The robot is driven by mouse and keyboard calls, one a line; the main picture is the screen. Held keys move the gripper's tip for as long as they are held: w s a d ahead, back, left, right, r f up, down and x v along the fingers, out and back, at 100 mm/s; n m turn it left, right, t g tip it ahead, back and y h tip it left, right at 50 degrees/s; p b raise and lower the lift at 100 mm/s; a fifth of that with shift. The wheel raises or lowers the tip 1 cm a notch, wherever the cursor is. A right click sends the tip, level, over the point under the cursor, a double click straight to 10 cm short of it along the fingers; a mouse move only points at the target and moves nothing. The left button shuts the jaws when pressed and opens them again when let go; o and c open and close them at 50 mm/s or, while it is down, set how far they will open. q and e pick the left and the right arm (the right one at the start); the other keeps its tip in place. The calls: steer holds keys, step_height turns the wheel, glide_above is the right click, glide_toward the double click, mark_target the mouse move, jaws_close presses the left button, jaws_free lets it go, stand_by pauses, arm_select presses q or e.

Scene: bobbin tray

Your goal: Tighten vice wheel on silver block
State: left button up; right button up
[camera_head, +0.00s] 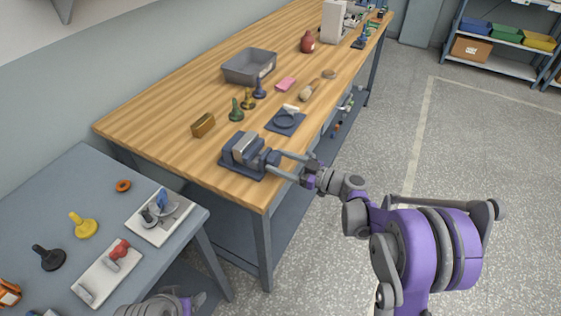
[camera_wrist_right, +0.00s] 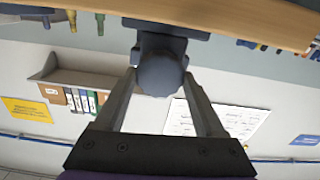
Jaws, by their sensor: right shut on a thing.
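The dark blue-grey vice (camera_head: 227,165) stands at the near end of the wooden bench. The silver block (camera_head: 245,146) sits between its jaws; whether both jaws touch it is too small to tell. The vice wheel (camera_head: 270,157) is on the vice's right side. My right gripper (camera_head: 277,160) is shut on the wheel, reaching in from the right. In the right wrist view the round dark wheel (camera_wrist_right: 162,74) lies between the two fingers of the gripper (camera_wrist_right: 162,82).
On the wooden bench (camera_head: 160,127) behind the vice are a brown brush-like block (camera_head: 204,125), several coloured bobbin-like pieces, a blue-grey plate (camera_head: 285,123) and a grey tray (camera_head: 249,67). A grey-blue table (camera_head: 60,190) with clamps stands at left. The floor at right is open.

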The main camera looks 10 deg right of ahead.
steer(key=shift+c, duration=0.6)
steer(key=shift+m, duration=0.4)
steer(key=m+b, duration=0.1)
steer(key=m, duration=0.1)
steer(key=shift+f+m, duration=0.1)
steer(key=shift+m, duration=0.3)
steer(key=m+b, duration=0.1)
steer(key=m, duration=0.2)
steer(key=shift+m, duration=0.3)
steer(key=m+b, duration=0.1)
steer(key=m, duration=0.2)
steer(key=shift+d+m, duration=0.1)
steer(key=shift+m, duration=0.2)
steer(key=shift+m+b, duration=0.5)
steer(key=shift+m, duration=1.2)
steer(key=shift+w, duration=0.1)
